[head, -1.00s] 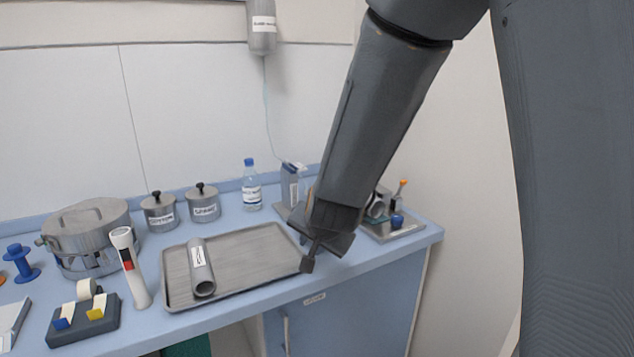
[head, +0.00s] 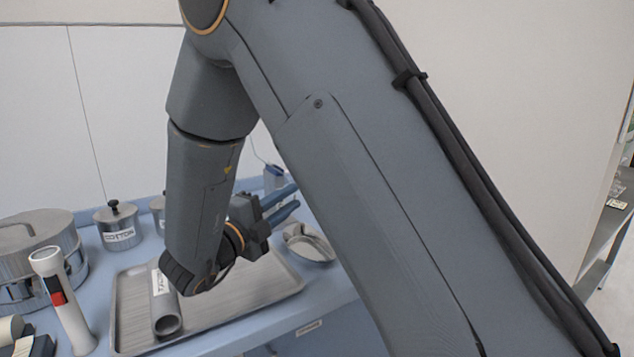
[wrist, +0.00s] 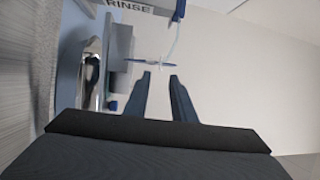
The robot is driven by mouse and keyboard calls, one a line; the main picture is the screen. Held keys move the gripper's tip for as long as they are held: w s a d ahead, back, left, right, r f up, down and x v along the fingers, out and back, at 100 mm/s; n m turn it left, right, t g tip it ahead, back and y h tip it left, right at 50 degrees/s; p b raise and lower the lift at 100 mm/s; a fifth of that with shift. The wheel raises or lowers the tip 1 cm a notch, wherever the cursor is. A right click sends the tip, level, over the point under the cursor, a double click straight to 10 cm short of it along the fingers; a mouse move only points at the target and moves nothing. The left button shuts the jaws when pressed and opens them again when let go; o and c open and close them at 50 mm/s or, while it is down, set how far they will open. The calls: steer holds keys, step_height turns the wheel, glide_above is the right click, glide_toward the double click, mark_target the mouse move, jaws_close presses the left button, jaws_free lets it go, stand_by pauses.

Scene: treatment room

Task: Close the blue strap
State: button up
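A thin blue piece (wrist: 143,61), which looks like the blue strap, lies across a pale thin tube (wrist: 177,40) in the wrist view, just beyond my fingertips. Whether it is open or closed is too small to tell. In the head view a small blue part (head: 275,172) shows behind my arm where the tube comes down; I cannot tell if it is the same piece. My gripper (head: 297,196) points right above the counter's back right part. Its two fingers are apart and empty, also in the wrist view (wrist: 159,76). The fingertips appear short of the blue piece.
A grey box marked RINSE (wrist: 128,8) is at the wrist view's upper left. A metal kidney dish (head: 310,244) lies on the counter near my gripper. A metal tray (head: 232,308) holds a grey tube (head: 166,312). A white and red cylinder (head: 64,305) stands left of it.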

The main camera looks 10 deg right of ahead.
steer(key=p+x, duration=0.2)
steer(key=x, duration=0.9)
steer(key=shift+w+d+r, duration=0.15)
steer(key=shift+w+d, duration=0.05)
steer(key=shift+d, duration=0.1)
jaws_close()
stand_by(1.0)
